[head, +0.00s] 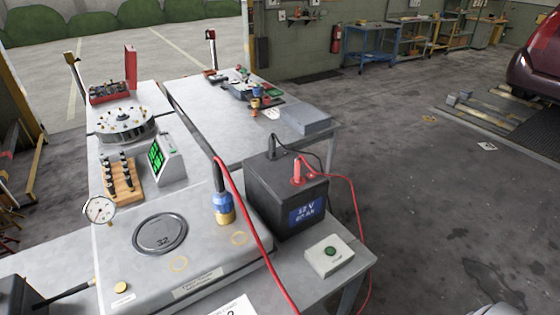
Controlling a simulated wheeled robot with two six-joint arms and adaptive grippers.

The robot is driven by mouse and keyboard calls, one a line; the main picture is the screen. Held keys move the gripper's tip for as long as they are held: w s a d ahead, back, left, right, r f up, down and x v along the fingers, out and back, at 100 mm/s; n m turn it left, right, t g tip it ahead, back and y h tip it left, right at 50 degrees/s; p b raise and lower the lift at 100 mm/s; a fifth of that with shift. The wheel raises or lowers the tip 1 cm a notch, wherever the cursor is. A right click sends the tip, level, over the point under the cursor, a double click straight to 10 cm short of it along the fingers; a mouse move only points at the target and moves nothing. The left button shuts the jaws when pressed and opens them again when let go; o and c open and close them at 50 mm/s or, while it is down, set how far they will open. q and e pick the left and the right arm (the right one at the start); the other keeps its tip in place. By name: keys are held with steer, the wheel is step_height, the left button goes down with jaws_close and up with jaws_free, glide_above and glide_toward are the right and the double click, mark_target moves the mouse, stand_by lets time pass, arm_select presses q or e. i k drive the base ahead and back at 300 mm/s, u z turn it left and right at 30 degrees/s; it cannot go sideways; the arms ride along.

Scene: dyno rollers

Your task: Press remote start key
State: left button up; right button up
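A small pale box with a round dark-green button (330,251) sits on the near right corner of the grey bench, and its label is too small to read surely. It looks like the remote start key box (322,263). The button faces up and nothing covers it. Neither of my grippers can be made out in the head view. A grey rounded shape cut off at the bottom right edge may be part of my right arm, but I cannot tell.
A black 12 V battery (285,195) stands just behind the box. A red cable (356,215) hangs close to the box's right side. Floor at right is open.

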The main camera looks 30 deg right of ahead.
mark_target(330, 250)
steer(key=z, duration=1.6)
steer(key=i, duration=0.2)
steer(key=u, duration=0.2)
